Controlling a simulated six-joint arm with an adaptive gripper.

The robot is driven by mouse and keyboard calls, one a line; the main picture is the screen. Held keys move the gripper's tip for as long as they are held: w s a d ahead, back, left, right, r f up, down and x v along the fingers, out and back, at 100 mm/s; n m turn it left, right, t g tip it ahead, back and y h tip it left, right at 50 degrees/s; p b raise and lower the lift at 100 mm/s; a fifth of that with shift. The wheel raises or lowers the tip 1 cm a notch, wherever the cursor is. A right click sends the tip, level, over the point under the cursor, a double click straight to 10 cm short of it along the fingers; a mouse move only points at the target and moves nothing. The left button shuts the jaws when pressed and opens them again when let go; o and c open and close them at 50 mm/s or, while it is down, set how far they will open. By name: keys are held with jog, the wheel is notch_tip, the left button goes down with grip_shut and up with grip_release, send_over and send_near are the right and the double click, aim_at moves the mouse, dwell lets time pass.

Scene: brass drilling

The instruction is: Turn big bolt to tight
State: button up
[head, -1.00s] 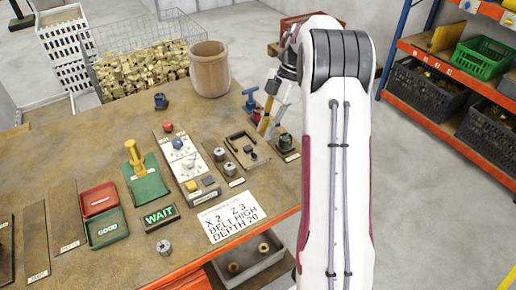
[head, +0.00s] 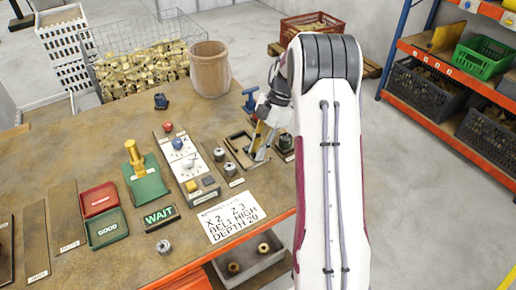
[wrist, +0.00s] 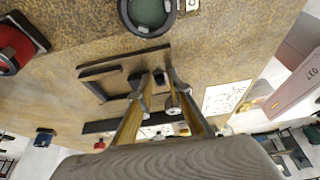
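My gripper (head: 258,154) points down over a dark rectangular fixture (head: 236,142) on the bench. In the wrist view its two yellow fingers (wrist: 159,86) are apart, with their dark tips above the fixture's frame (wrist: 100,90). A small dark upright piece (wrist: 159,75) shows between the tips; it may be the big bolt, but I cannot tell. Contact with it cannot be made out. A dark round part with a green top (head: 286,142) stands right of the gripper; it also shows at the top of the wrist view (wrist: 148,12).
A blue T-handle (head: 250,98) stands behind the fixture. A control panel (head: 186,160) with knobs and two metal cylinders are to its left. A paper sign (head: 230,218) lies in front. A bucket (head: 209,70) stands at the back.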

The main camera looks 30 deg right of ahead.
grip_shut()
jog(key=shift+s+m, duration=0.1)
jog(key=shift+m, duration=0.3)
jog(key=m, duration=0.1)
jog(key=m+t, duration=0.1)
jog(key=m, duration=0.1)
jog(key=m+t, duration=0.1)
jog(key=m, duration=0.1)
jog(key=shift+s+h, duration=0.3)
jog(key=m, duration=0.2)
jog(key=m+t, duration=0.1)
jog(key=m+h, duration=0.1)
jog(key=m, duration=0.1)
jog(key=shift+s+a+m+t, duration=0.15)
jog(key=shift+a+m+t, duration=0.15)
jog(key=shift+t, duration=0.1)
grip_release()
